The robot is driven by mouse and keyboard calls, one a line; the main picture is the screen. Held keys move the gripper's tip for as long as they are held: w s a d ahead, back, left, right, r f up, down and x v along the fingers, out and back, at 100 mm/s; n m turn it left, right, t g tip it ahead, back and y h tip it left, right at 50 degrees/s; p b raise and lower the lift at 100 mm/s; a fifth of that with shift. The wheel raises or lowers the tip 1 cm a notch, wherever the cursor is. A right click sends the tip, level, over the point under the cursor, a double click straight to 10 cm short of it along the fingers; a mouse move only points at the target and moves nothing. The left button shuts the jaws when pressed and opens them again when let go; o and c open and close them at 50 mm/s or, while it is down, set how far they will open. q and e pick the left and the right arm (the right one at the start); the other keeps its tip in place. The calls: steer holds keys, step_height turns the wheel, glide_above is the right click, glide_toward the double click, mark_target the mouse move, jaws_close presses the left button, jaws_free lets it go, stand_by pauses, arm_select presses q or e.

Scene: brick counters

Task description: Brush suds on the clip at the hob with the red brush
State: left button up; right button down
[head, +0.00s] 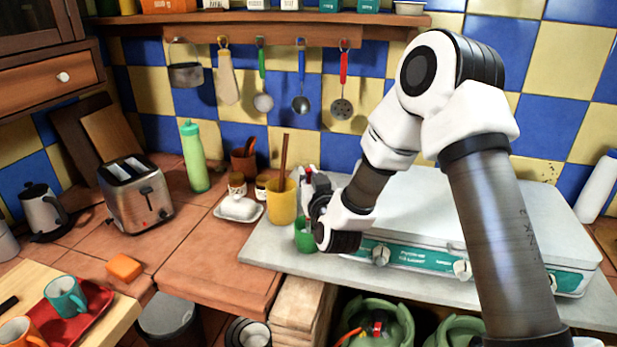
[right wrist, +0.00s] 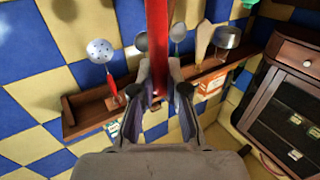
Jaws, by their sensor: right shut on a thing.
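My right gripper (head: 316,192) is beside the left end of the hob. In the right wrist view the gripper (right wrist: 163,85) is shut on the red brush (right wrist: 157,40), a straight red handle. In the head view only a small red bit shows at the gripper, and the brush head cannot be made out. A green pot (head: 303,238) stands just below the gripper on the pale slab, partly covered by it; its contents do not show. The hob (head: 450,210) has a closed white lid and a teal front with knobs. I cannot make out the clip. My left gripper is not in view.
A yellow pot (head: 282,205) with a brown stick and a white butter dish (head: 238,209) stand left of the gripper. A toaster (head: 137,195) and a green bottle (head: 194,158) are farther left. Green gas bottles (head: 378,322) stand below. The front tiles are mostly clear.

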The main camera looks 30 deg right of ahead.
steer(key=shift+r+p, duration=1.6)
steer(key=shift+r, duration=1.15)
steer(key=shift+s, duration=0.1)
steer(key=shift+f, duration=0.1)
steer(key=shift+f, duration=0.1)
